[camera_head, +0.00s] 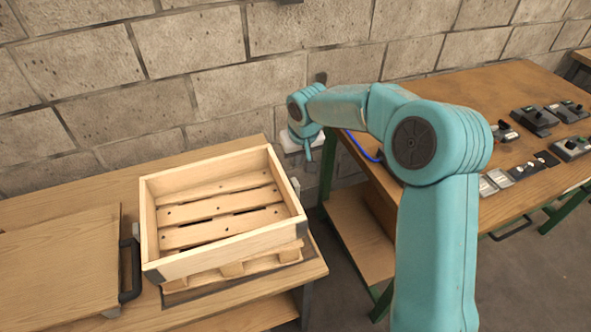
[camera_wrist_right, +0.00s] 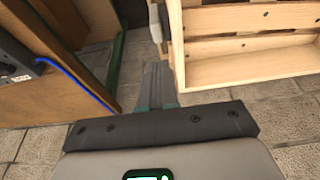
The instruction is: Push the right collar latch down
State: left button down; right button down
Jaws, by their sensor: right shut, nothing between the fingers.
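The wooden pallet collar (camera_head: 225,252) sits on a pallet (camera_head: 232,270) on the left bench. A small grey metal piece, apparently the right collar latch (camera_head: 296,187), shows on the collar's right side. In the wrist view the grey latch (camera_wrist_right: 155,22) stands upright beside the collar's wall (camera_wrist_right: 225,70), just beyond the fingertips. My right gripper (camera_head: 309,156) is shut and empty, above and behind the collar's right side, and its fingers show in the wrist view (camera_wrist_right: 158,78). I cannot tell whether they touch the latch. My left gripper is out of view.
A wooden board (camera_head: 60,260) and a black handle (camera_head: 129,270) lie left of the collar. A second bench (camera_head: 520,85) with control boxes (camera_head: 534,120) stands at the right. A blue cable (camera_head: 362,147) hangs by its edge. A block wall closes the back.

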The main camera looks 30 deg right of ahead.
jog(key=v, duration=0.4)
jog(key=shift+w+r, duration=0.1)
jog(key=shift+w, duration=0.05)
dwell(0.5)
